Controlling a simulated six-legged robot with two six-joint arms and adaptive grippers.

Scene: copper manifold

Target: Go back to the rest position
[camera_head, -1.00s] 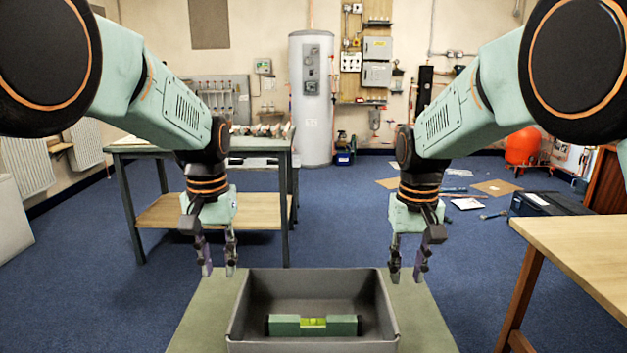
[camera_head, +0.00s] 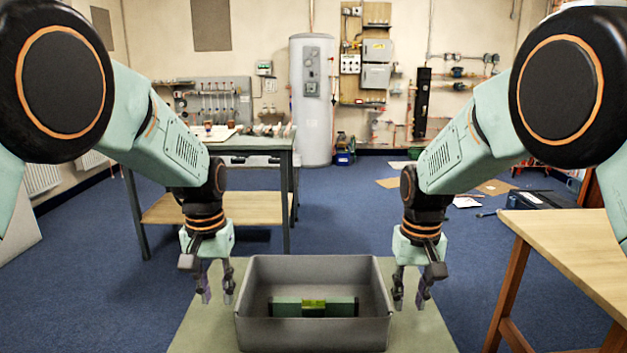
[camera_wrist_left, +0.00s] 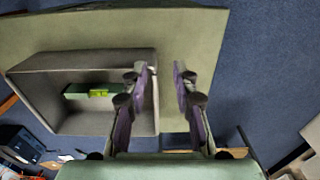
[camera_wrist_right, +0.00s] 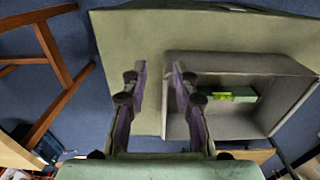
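My left gripper (camera_head: 217,292) hangs open and empty, pointing down, just left of the grey bin. My right gripper (camera_head: 411,298) hangs open and empty, just right of the bin. In both wrist views the fingers of the left gripper (camera_wrist_left: 162,85) and right gripper (camera_wrist_right: 158,85) stand apart with nothing between them. The grey bin (camera_head: 313,333) stands on a green-topped surface (camera_head: 205,335) between the grippers. A green spirit level (camera_head: 340,307) with a yellow-green vial lies inside the bin. It also shows in the left wrist view (camera_wrist_left: 78,91) and right wrist view (camera_wrist_right: 243,95).
A wooden bench (camera_head: 575,245) stands close at the right. A workbench (camera_head: 250,143) with a lower shelf stands behind at the left. A white cylinder tank (camera_head: 312,100) is at the back wall. Blue floor (camera_head: 335,215) is clear in the middle.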

